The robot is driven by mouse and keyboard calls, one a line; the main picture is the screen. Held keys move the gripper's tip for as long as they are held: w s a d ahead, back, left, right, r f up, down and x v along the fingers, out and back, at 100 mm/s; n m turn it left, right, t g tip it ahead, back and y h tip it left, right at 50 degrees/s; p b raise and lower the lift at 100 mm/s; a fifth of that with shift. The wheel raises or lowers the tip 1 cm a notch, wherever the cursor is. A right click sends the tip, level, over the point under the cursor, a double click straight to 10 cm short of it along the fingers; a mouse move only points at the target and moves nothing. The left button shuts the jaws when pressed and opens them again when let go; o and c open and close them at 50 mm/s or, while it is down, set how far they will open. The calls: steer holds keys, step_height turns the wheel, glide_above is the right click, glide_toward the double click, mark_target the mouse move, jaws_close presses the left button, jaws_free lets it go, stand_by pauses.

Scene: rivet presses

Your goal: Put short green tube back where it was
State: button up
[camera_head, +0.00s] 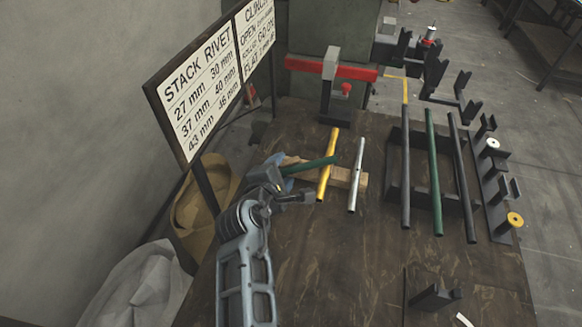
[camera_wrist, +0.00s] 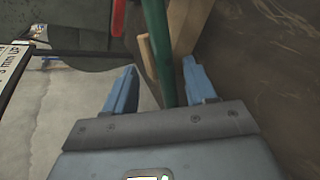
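The short green tube (camera_head: 313,165) shows in the head view, lying at a slant. Its right end overlaps the yellow tube (camera_head: 322,182) in the picture, above a wooden block (camera_head: 341,176); I cannot tell what it rests on. My gripper (camera_head: 287,178) is at the tube's left end. In the wrist view, the green tube (camera_wrist: 157,45) runs between the two blue fingers of my gripper (camera_wrist: 160,85), nearer the right finger. The fingers are spread, with gaps to the tube. Its near end is hidden behind the gripper body.
A silver tube (camera_head: 357,175) lies right of the yellow one. A black rack (camera_head: 396,152) holds long dark and green (camera_head: 433,172) tubes. A red press (camera_head: 331,68) stands behind. A sign (camera_head: 205,85) stands at left.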

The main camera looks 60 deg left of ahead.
steer(key=c, duration=0.9)
steer(key=shift+d+f, duration=0.1)
steer(key=shift+f, duration=0.05)
jaws_close()
steer(key=shift+r+p, duration=0.65)
steer(key=shift+p, duration=0.05)
step_height(320, 180, up, 3)
steer(key=p, duration=0.2)
steer(key=shift+r+p, duration=0.1)
steer(key=shift+p, duration=0.3)
steer(key=w+d+r, duration=0.2)
steer(key=d+r, duration=0.4)
steer(key=d, duration=0.5)
steer(key=shift+d+r, duration=0.15)
steer(key=shift+r, duration=0.25)
